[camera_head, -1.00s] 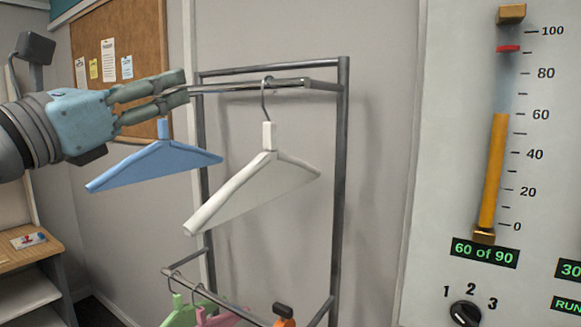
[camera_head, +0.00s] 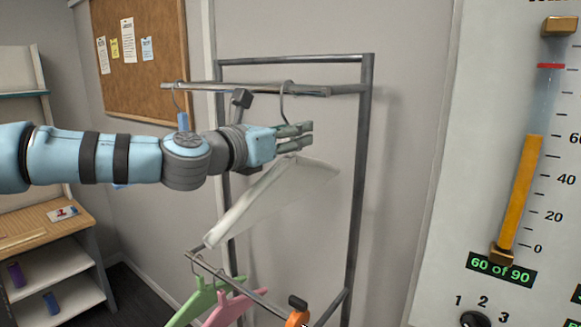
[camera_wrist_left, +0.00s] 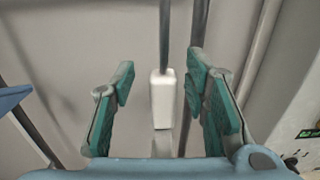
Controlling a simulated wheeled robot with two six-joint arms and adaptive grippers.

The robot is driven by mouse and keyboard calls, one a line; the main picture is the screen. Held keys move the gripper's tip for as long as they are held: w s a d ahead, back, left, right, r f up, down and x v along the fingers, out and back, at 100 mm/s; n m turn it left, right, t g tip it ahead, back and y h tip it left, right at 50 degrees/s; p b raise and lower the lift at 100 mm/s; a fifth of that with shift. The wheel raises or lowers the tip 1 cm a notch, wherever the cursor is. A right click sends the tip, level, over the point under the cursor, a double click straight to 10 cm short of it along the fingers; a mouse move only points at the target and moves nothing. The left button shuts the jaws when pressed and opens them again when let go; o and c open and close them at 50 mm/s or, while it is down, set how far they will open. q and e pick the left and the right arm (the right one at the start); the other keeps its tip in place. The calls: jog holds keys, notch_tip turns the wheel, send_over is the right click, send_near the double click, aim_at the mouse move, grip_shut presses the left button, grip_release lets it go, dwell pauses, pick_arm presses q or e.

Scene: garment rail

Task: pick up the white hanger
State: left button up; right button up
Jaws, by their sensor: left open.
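The white hanger (camera_head: 270,198) hangs by its metal hook from the upper bar (camera_head: 240,89) of the rail. Its neck is hidden behind my left gripper (camera_head: 311,133) in the head view. In the left wrist view its white neck block (camera_wrist_left: 163,95) and hook stem show between the two fingers of my left gripper (camera_wrist_left: 160,72). The fingers stand apart on either side of the neck, with a gap on both sides. My left gripper is open and holds nothing. My right gripper is not in view.
A blue hanger (camera_head: 183,121) hangs to the left, mostly hidden by my left arm. Green (camera_head: 195,303), pink (camera_head: 228,309) and orange (camera_head: 298,318) hangers are on the lower bar (camera_head: 238,284). A gauge panel (camera_head: 460,180) stands at the right.

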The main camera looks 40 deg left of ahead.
pick_arm(q)
jog(key=shift+s, duration=0.15)
jog(key=shift+s+d, duration=0.1)
jog(key=shift+d, duration=0.05)
jog(key=shift+c, duration=0.9)
grip_shut()
jog(key=shift+r, duration=0.15)
